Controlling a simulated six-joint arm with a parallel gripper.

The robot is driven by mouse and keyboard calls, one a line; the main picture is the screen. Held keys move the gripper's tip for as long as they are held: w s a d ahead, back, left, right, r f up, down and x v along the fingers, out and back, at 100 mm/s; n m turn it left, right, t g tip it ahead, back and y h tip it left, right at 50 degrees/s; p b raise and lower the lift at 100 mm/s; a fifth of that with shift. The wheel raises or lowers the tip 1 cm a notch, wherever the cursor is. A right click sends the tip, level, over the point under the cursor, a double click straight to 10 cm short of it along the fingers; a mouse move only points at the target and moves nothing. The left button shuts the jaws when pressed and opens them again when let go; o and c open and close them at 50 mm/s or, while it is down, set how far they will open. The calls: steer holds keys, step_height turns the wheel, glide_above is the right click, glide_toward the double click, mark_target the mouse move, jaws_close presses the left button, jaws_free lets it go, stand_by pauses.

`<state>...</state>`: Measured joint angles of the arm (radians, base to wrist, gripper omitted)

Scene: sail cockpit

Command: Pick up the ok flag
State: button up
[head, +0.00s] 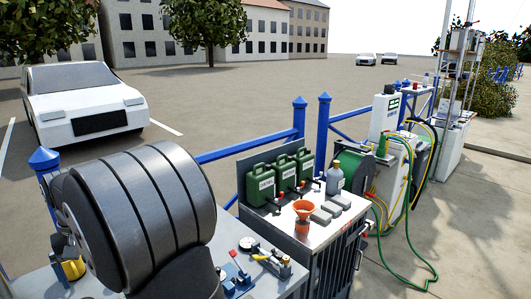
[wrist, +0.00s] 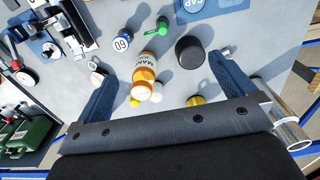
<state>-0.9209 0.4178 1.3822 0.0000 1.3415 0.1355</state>
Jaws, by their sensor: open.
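I cannot make out a flag marked "ok" in either view. In the wrist view, my gripper (wrist: 162,72) is open and empty above a light grey work surface. Its two blue-grey fingers stand apart, left and right. Between them lie an orange bottle (wrist: 146,72) with a white label and a black round puck (wrist: 190,51). Farther up is a small green piece (wrist: 162,26); its shape is too small to tell, and I see no lettering on it. My gripper does not show in the head view, where my dark arm hides part of the bench.
Green canisters (head: 283,173), an orange funnel (head: 302,208) and a grey bottle (head: 334,178) stand on the cart at right. A blue railing (head: 240,147) runs behind.

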stand_by(0.3)
steer(key=c, duration=1.3)
steer(key=shift+o, duration=0.2)
step_height(320, 180, down, 12)
steer(key=n, duration=0.9)
steer(key=shift+w+a, duration=0.1)
steer(key=shift+a, duration=0.05)
steer(key=shift+s+f, duration=0.15)
steer(key=shift+f, duration=1.2)
steer(key=shift+s+f, duration=0.1)
steer(key=shift+f, duration=1.2)
